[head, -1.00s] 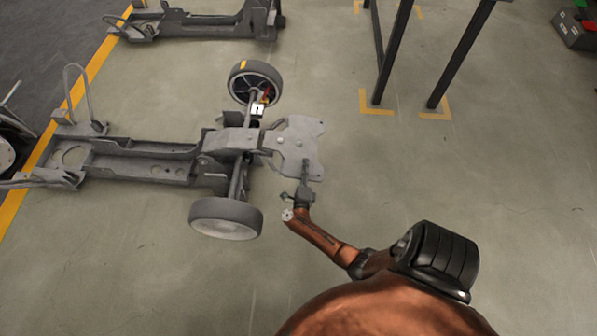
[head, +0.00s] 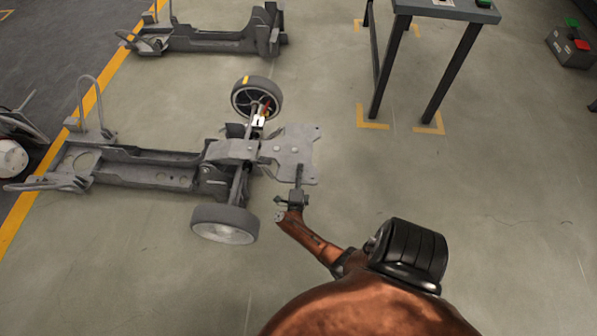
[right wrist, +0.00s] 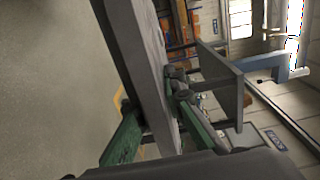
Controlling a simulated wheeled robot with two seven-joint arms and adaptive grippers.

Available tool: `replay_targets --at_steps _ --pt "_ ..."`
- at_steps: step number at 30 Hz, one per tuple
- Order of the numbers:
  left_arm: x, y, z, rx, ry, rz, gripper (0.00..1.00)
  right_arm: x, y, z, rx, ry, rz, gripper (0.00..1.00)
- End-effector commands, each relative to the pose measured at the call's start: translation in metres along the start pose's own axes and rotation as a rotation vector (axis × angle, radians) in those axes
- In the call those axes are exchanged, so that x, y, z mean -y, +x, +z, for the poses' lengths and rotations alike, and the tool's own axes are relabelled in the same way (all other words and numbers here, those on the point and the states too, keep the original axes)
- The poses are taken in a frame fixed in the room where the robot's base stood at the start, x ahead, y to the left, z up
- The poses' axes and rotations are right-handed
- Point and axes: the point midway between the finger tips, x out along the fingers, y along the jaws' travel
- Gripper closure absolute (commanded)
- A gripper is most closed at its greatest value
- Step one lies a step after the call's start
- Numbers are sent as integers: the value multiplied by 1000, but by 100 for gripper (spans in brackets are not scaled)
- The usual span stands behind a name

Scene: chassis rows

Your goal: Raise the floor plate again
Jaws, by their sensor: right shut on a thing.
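The floor plate (head: 292,150) is a flat grey metal plate at the right end of a wheeled chassis (head: 140,168). It stands out from the axle between the two wheels, above the floor. My right gripper (head: 299,182) is shut on the plate's near right edge. In the right wrist view, the green fingers (right wrist: 160,125) lie on either side of the grey plate (right wrist: 140,60). The exact tilt of the plate is hard to tell from above. My left gripper is in neither view.
The near wheel (head: 224,223) stands close to the left of my right forearm. A second chassis (head: 205,38) lies at the back. A dark-legged table (head: 445,12) stands at the back right, with a toolbox (head: 570,46) beyond it. The floor to the right is clear.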

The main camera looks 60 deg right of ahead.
Motion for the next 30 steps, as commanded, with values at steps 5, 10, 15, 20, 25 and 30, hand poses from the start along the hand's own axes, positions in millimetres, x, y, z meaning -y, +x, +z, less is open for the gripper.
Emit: replay_targets --at_steps 5,10,15,20,25,30 --pt "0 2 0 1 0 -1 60 2 0 0 0 -7 -4 100" --pt "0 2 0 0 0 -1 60 3 0 0 0 -7 -6 100" --pt "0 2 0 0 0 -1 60 4 0 1 0 -6 -7 83" --pt "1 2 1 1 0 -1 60 3 0 0 0 -5 -6 72" --pt "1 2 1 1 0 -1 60 3 1 0 0 -5 -5 72" --pt "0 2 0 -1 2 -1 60 2 -4 0 0 -4 -3 72"
